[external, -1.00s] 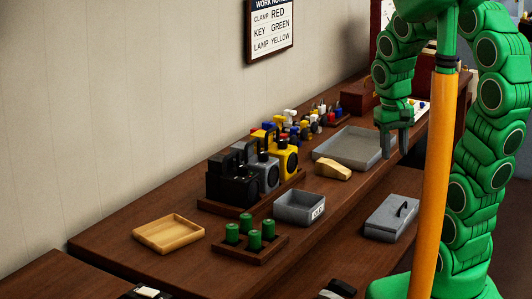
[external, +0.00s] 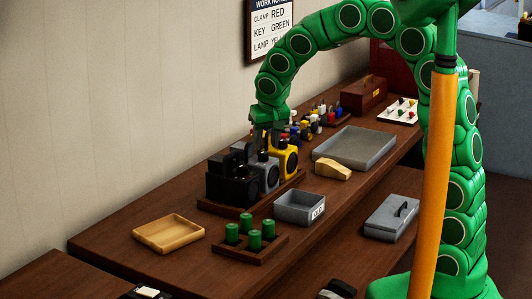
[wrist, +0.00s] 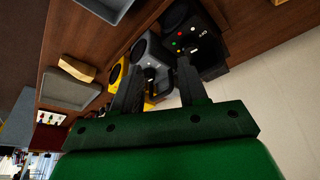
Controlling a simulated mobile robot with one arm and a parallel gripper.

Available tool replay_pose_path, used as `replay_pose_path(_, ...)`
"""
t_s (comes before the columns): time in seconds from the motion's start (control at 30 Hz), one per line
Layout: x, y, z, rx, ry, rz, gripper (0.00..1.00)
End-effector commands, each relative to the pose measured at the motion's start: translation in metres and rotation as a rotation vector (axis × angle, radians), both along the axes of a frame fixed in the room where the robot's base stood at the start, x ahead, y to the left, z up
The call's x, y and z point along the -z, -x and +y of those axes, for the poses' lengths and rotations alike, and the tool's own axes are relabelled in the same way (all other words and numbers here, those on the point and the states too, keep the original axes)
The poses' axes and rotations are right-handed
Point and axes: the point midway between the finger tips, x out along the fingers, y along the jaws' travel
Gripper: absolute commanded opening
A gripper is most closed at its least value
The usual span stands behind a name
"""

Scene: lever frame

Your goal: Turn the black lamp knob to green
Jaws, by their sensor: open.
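The black lamp (external: 232,186) stands at the near end of a row of lamps, with a grey lamp (external: 265,173) and a yellow lamp (external: 287,159) beyond it. In the wrist view the black lamp (wrist: 208,52) is at the upper right, with small coloured dots, including red and green, on its face. I cannot make out its knob setting. My gripper (external: 264,138) is above the row, around the grey and yellow lamps. In the wrist view its two fingers (wrist: 158,75) are apart, with the grey lamp (wrist: 152,52) behind the gap; no held object shows.
The lamps stand on a wooden tray (external: 235,213). In front are a small grey bin (external: 300,208) and a rack of green cylinders (external: 250,240). A large grey tray (external: 355,148) lies to the right.

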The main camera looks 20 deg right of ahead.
Motion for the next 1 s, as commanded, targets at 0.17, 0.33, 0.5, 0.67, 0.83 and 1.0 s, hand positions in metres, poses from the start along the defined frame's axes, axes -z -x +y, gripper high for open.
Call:
replay_pose_path(0.17, 0.007, -0.010, 0.039, -0.014, -0.026, -0.030, 0.43)
replay_pose_path(0.33, 0.011, -0.013, 0.049, -0.015, -0.033, -0.038, 0.43)
replay_pose_path(0.5, 0.025, -0.018, 0.049, -0.014, -0.032, -0.036, 0.43)
replay_pose_path(0.67, 0.045, -0.027, 0.051, -0.014, -0.034, -0.037, 0.43)
replay_pose_path(0.83, 0.066, -0.035, 0.052, -0.015, -0.031, -0.035, 0.43)
replay_pose_path(1.0, 0.077, -0.040, 0.052, -0.014, -0.031, -0.037, 0.43)
